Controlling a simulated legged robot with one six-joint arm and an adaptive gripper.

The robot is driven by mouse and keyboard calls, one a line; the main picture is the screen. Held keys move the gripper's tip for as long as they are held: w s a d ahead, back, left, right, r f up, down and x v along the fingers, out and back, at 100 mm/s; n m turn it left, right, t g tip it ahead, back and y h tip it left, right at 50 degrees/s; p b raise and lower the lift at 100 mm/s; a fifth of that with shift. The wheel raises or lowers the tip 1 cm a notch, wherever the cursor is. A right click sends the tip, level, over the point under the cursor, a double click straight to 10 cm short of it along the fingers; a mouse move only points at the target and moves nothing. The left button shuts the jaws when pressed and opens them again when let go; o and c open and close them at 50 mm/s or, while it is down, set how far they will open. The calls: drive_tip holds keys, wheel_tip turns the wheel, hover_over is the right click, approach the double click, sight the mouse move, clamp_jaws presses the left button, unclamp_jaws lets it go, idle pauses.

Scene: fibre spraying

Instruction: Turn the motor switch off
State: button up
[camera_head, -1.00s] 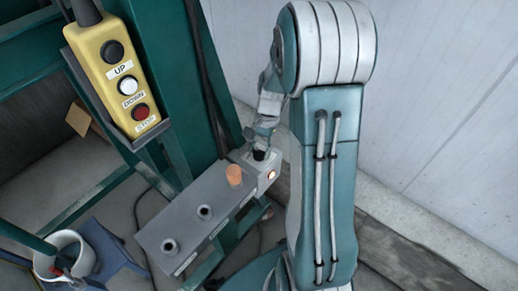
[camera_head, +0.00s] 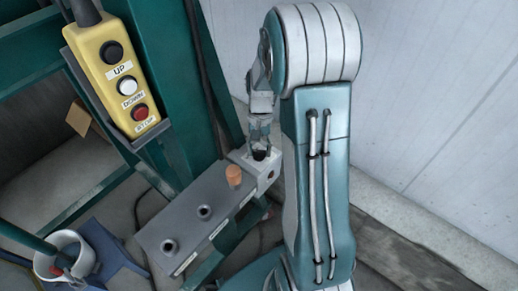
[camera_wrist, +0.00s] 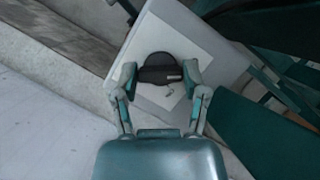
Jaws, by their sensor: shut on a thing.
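The motor switch is a black rotary knob (camera_head: 259,155) on the right end of a grey control box (camera_head: 185,222). In the wrist view the black knob (camera_wrist: 160,67) sits on a pale square plate (camera_wrist: 185,42), with a light mark on its near edge. My gripper (camera_head: 261,146) comes down on the knob from above. In the wrist view my gripper (camera_wrist: 160,76) has one finger on each side of the knob, shut on it. A small lamp (camera_head: 271,174) on the box's end face looks dark. The fingertips are small in the head view.
An orange knob (camera_head: 233,176) and two grey round fittings stand along the box. A yellow pendant (camera_head: 115,75) with UP, DOWN and STOP buttons hangs at upper left. A green frame stands behind it. A white bucket (camera_head: 68,256) is at lower left, and a pale wall (camera_head: 440,100) is at right.

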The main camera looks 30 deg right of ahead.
drive_tip(key=shift+w, duration=0.2)
drive_tip(key=o, duration=1.2)
drive_tip(key=shift+c, duration=0.2)
drive_tip(key=shift+d+r, duration=0.1)
drive_tip(key=v, duration=1.1)
drive_tip(key=shift+w+r, duration=0.15)
drive_tip(key=shift+r, duration=0.2)
